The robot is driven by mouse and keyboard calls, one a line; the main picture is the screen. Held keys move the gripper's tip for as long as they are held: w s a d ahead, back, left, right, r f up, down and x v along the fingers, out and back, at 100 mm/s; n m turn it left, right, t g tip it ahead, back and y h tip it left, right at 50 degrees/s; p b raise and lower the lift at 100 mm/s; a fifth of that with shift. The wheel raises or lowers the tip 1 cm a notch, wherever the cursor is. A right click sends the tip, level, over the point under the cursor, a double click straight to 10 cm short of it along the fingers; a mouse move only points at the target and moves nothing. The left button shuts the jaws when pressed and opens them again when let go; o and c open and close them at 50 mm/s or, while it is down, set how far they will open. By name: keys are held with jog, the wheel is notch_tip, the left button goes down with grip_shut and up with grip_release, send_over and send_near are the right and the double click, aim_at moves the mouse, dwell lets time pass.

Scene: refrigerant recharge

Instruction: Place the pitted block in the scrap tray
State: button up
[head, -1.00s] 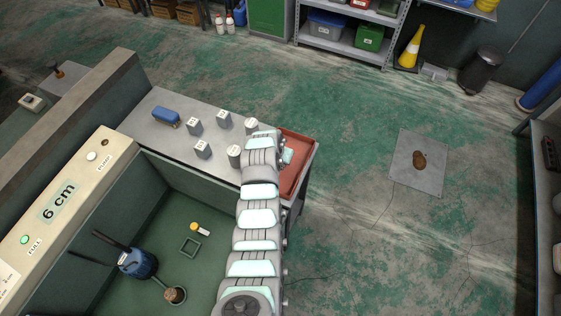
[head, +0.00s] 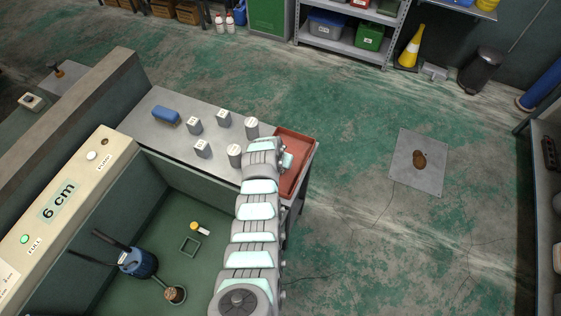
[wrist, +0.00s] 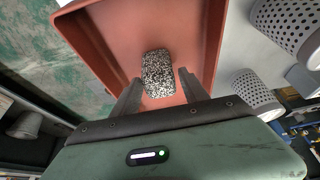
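The pitted block (wrist: 158,73), speckled black and white, is in the wrist view over the floor of the red-brown scrap tray (wrist: 205,28). In the head view the tray (head: 305,148) sits at the right end of the grey bench, and my arm partly covers it. My gripper (wrist: 160,78) has its two fingers on either side of the block, with narrow gaps showing, so it looks open. In the head view my gripper (head: 287,160) is over the tray; the block is hidden there. Whether the block rests on the tray floor is hard to tell.
Perforated grey canisters (wrist: 288,24) stand close beside the tray. On the bench are several grey containers (head: 223,119) and a blue object (head: 166,116). The floor right of the bench is mostly clear.

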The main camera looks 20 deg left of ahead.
jog(key=shift+o, duration=0.8)
